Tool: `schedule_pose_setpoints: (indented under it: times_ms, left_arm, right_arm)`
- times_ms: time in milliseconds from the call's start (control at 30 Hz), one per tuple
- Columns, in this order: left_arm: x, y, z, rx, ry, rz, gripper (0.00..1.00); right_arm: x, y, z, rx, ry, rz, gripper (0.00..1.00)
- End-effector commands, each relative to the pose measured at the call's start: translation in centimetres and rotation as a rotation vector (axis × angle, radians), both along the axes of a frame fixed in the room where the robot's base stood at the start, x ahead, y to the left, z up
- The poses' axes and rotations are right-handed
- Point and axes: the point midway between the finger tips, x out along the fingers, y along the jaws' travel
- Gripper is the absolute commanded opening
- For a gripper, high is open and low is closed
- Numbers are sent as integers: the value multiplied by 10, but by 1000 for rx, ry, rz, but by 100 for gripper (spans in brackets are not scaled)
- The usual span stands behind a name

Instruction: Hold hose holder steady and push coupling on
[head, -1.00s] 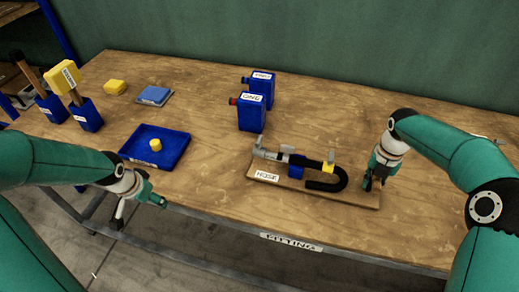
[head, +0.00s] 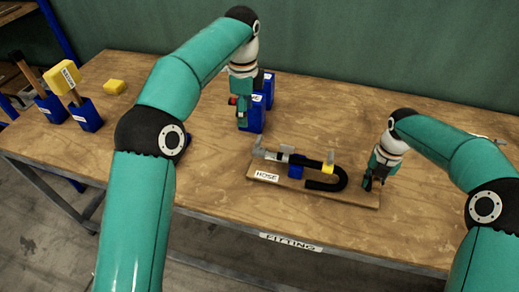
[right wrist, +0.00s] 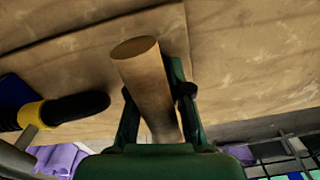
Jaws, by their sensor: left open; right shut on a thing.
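The hose holder (head: 340,197) is a wooden board with a HOSE label, lying near the table's front. On it are a black bent hose (head: 325,186), grey metal parts (head: 268,155), a blue block and a yellow piece. I cannot tell which part is the coupling. My right gripper (head: 370,182) is at the board's right end. In the right wrist view it is shut on a round wooden post (right wrist: 145,80); the hose end (right wrist: 75,108) shows at left. My left gripper (head: 242,122) is open, pointing down in front of the blue boxes, partly hiding them.
Two blue boxes (head: 257,117) stand behind the holder; a red nub (head: 232,100) shows at the front one's left. A yellow block (head: 115,87) and blue stands (head: 88,118) with handled tools are at left. My left arm hides most of the blue tray.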

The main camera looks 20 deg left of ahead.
Motion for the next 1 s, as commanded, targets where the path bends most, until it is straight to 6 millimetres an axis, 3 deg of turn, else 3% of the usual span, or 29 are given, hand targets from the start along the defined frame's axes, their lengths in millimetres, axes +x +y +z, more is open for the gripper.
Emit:
schedule_pose_setpoints:
  times_ms: [133,367,567,1000]
  left_arm:
    - [-3,-29,17,-6,15,-115,63]
    - [-6,-39,18,-9,26,-166,63]
    - [-6,-39,-2,-9,28,-165,63]
    - [-6,-39,-67,-10,27,-164,63]
  right_arm:
    - [0,0,0,0,-1,0,0]
    - [0,0,0,0,-1,0,0]
    - [0,0,0,0,0,0,0]
    - [0,0,0,0,0,0,0]
